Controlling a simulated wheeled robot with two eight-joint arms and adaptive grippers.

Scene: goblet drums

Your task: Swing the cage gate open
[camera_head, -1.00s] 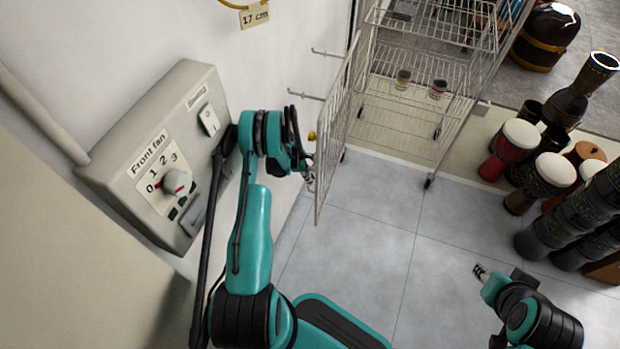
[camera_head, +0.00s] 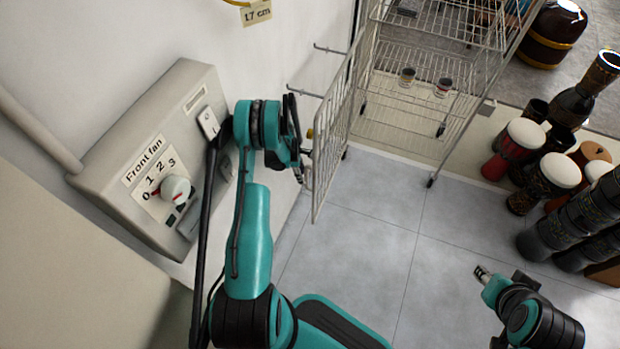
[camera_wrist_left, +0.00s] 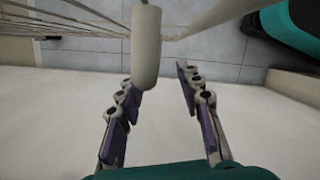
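The cage gate (camera_head: 337,135) is a pale wire panel at the left side of the wire cage (camera_head: 405,115), standing out toward me at an angle to its front. My left gripper (camera_head: 304,168) is at the gate's near edge, on the wall side. In the left wrist view the left gripper (camera_wrist_left: 160,82) is open, its two fingers apart. A pale rounded bar (camera_wrist_left: 145,55) of the gate reaches down between the fingertips, closer to the left finger; I cannot tell if they touch. My right gripper (camera_head: 482,272) is low on the right, over bare floor, too small to read.
The wall with a fan control box (camera_head: 150,160) and hooks (camera_head: 308,93) is close on the left. Two small cups (camera_head: 407,76) stand on a cage shelf. Several goblet drums (camera_head: 550,180) stand at the right. The tiled floor (camera_head: 390,225) before the cage is clear.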

